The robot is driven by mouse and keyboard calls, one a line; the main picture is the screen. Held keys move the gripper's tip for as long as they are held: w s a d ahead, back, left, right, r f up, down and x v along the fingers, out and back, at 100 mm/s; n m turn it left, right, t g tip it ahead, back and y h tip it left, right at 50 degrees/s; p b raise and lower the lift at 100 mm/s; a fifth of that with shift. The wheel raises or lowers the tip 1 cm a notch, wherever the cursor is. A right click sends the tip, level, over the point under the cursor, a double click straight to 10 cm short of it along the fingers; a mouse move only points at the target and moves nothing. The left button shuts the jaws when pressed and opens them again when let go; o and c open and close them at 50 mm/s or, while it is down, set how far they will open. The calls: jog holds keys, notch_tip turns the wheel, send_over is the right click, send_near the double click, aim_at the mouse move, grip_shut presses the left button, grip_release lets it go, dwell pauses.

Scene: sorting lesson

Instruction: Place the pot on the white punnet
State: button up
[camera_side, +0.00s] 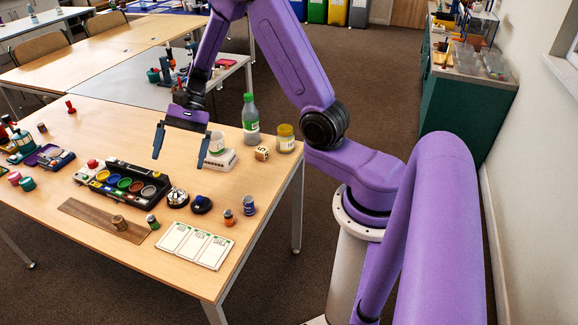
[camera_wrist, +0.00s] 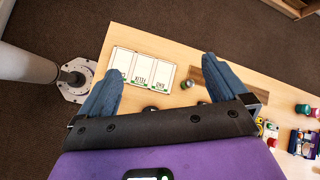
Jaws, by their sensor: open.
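My gripper (camera_side: 178,162) is open and empty, held above the table behind the black paint tray. Its spread blue fingers also show in the wrist view (camera_wrist: 161,70). A pale cup-like pot (camera_side: 217,143) stands on a low white base (camera_side: 220,160), just right of the right finger, which partly overlaps it in the side view. I cannot tell whether this is the task's pot; several other small pots and jars stand around. No white punnet can be made out with certainty; the white base looks more like a scale.
A black tray of coloured cups (camera_side: 154,199) lies mid-table. Green bottle (camera_side: 250,122) and yellow-lidded jar (camera_side: 285,140) stand at the right edge. White cards (camera_side: 196,246), a brown strip (camera_side: 92,219) and small jars lie in front.

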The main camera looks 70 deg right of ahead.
jog(key=s+a+r+n+h, duration=0.1)
jog(key=s+r+n+h, duration=0.2)
jog(key=s+n, duration=0.9)
jog(key=s+a+r+n+h, duration=0.2)
jog(key=s+n+h, duration=0.3)
jog(key=s+n, duration=0.7)
jog(key=s+r, duration=0.1)
jog(key=s, duration=0.3)
jog(key=shift+s+r+n+t, duration=0.2)
jog(key=shift+s+n+t, duration=0.1)
jog(key=shift+s+n, duration=0.1)
